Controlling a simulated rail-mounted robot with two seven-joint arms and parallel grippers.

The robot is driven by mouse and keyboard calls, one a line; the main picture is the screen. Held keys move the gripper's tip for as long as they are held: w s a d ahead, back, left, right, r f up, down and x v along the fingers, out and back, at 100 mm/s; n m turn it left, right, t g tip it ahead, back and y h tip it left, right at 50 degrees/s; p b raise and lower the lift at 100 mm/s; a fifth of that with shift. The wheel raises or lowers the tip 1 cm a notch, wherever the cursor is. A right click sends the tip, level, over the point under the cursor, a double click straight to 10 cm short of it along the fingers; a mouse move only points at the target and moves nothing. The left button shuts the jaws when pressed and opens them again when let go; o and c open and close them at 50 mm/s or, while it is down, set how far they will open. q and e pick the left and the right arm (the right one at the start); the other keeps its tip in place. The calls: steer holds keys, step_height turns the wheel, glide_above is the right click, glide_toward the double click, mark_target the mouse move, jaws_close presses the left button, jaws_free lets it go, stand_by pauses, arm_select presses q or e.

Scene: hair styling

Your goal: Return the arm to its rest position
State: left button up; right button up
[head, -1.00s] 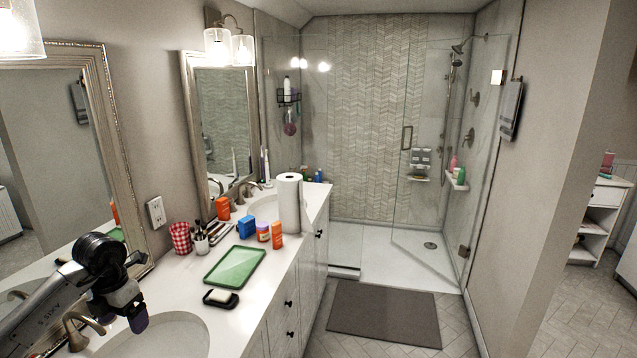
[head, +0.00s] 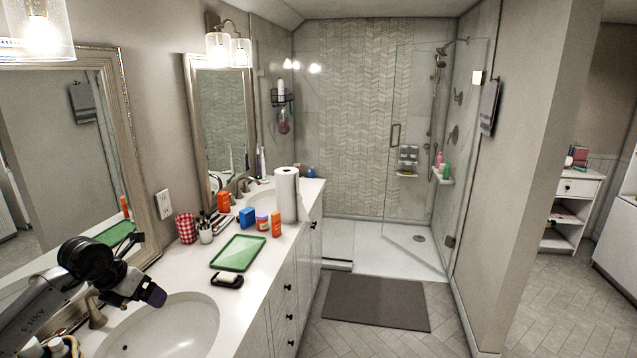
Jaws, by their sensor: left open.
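My left arm comes in from the lower left of the head view, over the near end of the counter. My left gripper (head: 150,293) is open and empty. It hangs above the left rim of the near sink (head: 172,330), in front of the mirror, and its fingers point right. Part of the faucet (head: 95,312) shows below the arm. My right arm and gripper are out of view.
The white counter (head: 188,271) holds a green tray (head: 238,253), a soap dish (head: 227,281), a checkered cup (head: 186,229), several boxes and a paper towel roll (head: 287,195). The big mirror (head: 60,150) stands close behind the arm. The floor on the right is clear.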

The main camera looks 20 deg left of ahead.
arm_select(q)
steer(key=w+d+r+t+h, duration=0.3)
steer(key=d+r+t, duration=0.15)
steer(key=r, duration=0.25)
steer(key=w+d+r+t+h, duration=0.2)
steer(key=w+d+r+t, duration=0.15)
steer(key=r+t, duration=0.3)
steer(key=s+d+r+n+t+y, duration=0.1)
steer(key=s+r+n+t+y, duration=0.3)
steer(key=r+n, duration=0.45)
steer(key=s+d+r+n+t+y, duration=0.1)
steer(key=s+r+n+t+y, duration=0.1)
steer(key=r+n+t+y, duration=0.55)
steer(key=s+d+f+n+g+h, duration=0.1)
steer(key=s+d+f+n+g, duration=0.3)
steer(key=f, duration=0.8)
steer(key=s+d+f+n+g, duration=0.2)
steer(key=d+f+n+g, duration=0.45)
steer(key=f, duration=0.45)
steer(key=s+d+f+n+g+h, duration=0.1)
steer(key=s+d+f+n+g, duration=0.3)
steer(key=f, duration=0.8)
steer(key=s+d+f+n+g+h, duration=0.1)
steer(key=s+d+f+g, duration=0.3)
steer(key=s+f, duration=0.7)
steer(key=s+d+f+n+g+h, duration=0.2)
steer(key=s+d+f+g, duration=0.3)
steer(key=s+f, duration=0.7)
steer(key=shift+s+d, duration=0.15)
steer(key=shift+s, duration=0.1)
